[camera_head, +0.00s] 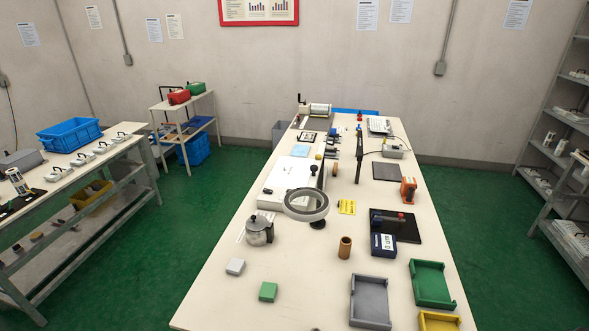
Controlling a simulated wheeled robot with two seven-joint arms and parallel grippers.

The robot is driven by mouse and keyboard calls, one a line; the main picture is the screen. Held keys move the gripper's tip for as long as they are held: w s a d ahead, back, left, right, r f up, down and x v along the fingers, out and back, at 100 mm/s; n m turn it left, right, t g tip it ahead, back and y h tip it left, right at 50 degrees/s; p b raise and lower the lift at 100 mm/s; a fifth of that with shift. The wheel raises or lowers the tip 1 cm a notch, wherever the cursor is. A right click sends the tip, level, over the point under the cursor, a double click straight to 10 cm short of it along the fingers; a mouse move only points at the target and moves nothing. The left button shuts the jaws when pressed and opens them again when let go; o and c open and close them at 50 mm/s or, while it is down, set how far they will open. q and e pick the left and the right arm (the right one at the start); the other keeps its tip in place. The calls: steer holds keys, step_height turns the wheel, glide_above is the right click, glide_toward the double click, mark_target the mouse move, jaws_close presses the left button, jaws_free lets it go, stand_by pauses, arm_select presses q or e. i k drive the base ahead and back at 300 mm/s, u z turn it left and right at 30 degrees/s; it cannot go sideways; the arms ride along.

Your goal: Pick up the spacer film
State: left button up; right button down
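I cannot tell for certain which item is the spacer film. Several flat sheets lie on the long white table (215,290). A small light-blue sheet (300,151) lies at the back left of the table. A large white sheet or board (287,178) lies in front of it, partly hidden by the ring magnifier (307,205). A dark grey flat sheet (386,171) lies to the right, towards the back. A small dark-framed flat piece (308,136) lies near the roller device. Neither of my grippers shows in this view.
A metal pot (259,230), copper cup (345,247), grey block (235,267) and green block (268,291) stand nearer. A grey tray (370,302), green tray (432,284) and yellow tray (440,321) fill the front right.

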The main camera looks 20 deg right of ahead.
mark_target(296, 172)
steer(key=u, duration=1.45)
steer(key=i, duration=3.35)
steer(key=z, duration=2.8)
steer(key=i, duration=4.6)
